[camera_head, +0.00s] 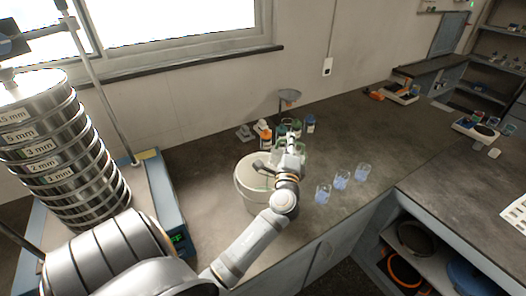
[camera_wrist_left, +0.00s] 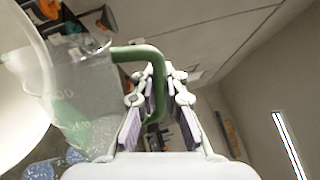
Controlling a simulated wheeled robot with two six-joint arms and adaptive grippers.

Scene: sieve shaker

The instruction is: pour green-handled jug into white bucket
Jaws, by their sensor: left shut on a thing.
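The white bucket (camera_head: 243,192) stands on the dark bench in the middle of the head view; its pale curved wall fills the left edge of the left wrist view (camera_wrist_left: 18,110). My left gripper (camera_head: 290,150) is beyond the bucket's right side. In the wrist view its fingers (camera_wrist_left: 158,95) are shut around the green handle (camera_wrist_left: 140,54) of the clear jug (camera_wrist_left: 82,95). The jug is close beside the bucket in that view, with a green patch low on its body. In the head view the jug is mostly hidden behind my wrist; its tilt is unclear. My right gripper is not in view.
Three small beakers of blue liquid (camera_head: 341,180) stand right of the bucket. Bottles (camera_head: 266,138) and a funnel stand (camera_head: 289,96) are behind the gripper. A sieve stack (camera_head: 45,150) rises at left.

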